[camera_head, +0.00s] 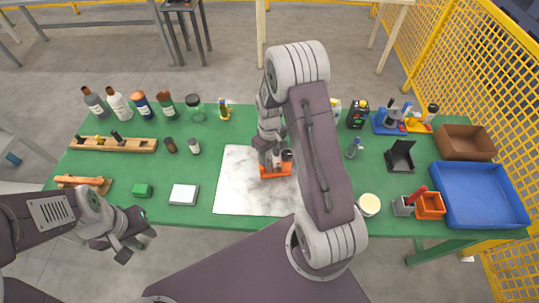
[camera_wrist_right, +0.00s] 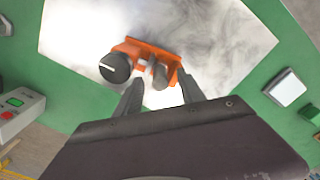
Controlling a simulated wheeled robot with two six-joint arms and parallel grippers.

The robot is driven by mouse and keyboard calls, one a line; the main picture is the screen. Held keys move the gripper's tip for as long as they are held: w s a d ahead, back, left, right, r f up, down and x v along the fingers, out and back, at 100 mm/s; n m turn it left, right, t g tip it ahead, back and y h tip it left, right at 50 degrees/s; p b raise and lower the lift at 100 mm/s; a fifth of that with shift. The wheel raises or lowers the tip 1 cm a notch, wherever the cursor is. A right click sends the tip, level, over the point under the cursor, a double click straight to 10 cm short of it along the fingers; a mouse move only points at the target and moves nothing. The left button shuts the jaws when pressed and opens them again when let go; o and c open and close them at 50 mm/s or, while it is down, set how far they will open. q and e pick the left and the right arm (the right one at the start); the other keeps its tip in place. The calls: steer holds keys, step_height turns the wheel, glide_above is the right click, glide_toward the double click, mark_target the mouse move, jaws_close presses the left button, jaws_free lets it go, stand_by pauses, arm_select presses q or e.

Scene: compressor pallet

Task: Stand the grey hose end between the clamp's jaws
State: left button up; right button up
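An orange clamp (camera_head: 276,172) sits on the pale mat, and it also shows in the right wrist view (camera_wrist_right: 137,46). A short grey cylinder, apparently the hose end (camera_wrist_right: 159,76), stands at the orange clamp's near side; whether it is seated between the jaws I cannot tell. A dark round knob-like part (camera_wrist_right: 114,68) is beside it at the left. My right gripper (camera_wrist_right: 160,82) has its fingers apart, with the grey cylinder in view between them and a gap at each side. My left gripper (camera_head: 137,244) is open and empty off the table's near edge.
The pale mat (camera_head: 240,190) is otherwise clear. A white-topped box (camera_head: 184,195) and a green block (camera_head: 142,190) lie to its left. Bottles (camera_head: 118,104) line the back left. A blue tray (camera_head: 485,194), brown bin (camera_head: 465,142) and small orange bin (camera_head: 430,206) are at the right.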

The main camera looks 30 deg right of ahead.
steer(key=shift+r+p, duration=0.3)
steer(key=shift+r, duration=0.15)
step_height(320, 180, up, 12)
steer(key=s+a+f+m, duration=0.1)
steer(key=s+a, duration=0.2)
steer(key=s, duration=0.3)
steer(key=s+a+m+t, duration=0.1)
steer(key=s+a+m, duration=0.1)
steer(key=s+a, duration=0.2)
steer(key=shift+s+a+f, duration=0.25)
steer(key=shift+s+f, duration=0.15)
steer(key=shift+s, duration=0.85)
